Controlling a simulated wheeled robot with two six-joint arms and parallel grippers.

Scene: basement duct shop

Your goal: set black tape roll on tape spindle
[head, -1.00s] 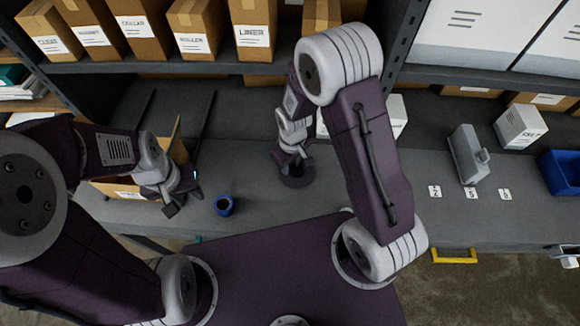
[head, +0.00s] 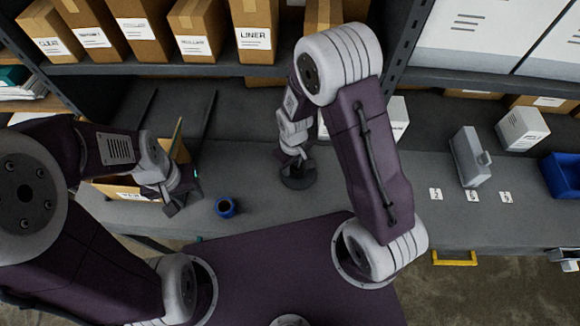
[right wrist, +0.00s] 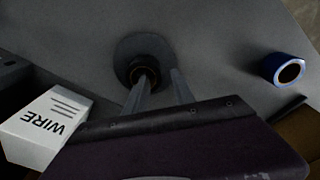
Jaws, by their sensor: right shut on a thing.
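My right gripper (head: 297,168) points down at the worktop and is shut on the black tape roll (right wrist: 143,72), a small dark ring with a brown core in the right wrist view. Behind the roll lies a round dark base (right wrist: 128,48), which looks like the tape spindle; it also shows in the head view (head: 298,183). The roll is over this base. Whether a post passes through the core, or the roll rests on the base, I cannot tell. My left gripper (head: 178,204) hangs at the left of the worktop, away from the spindle; its jaw opening is unclear.
A blue tape roll (head: 226,207) stands on the worktop (head: 255,200) between my grippers. A white WIRE box (right wrist: 45,128) is near the right gripper. A grey device (head: 468,157), small number labels and a blue bin (head: 563,175) are to the right. A shelf with cartons runs behind.

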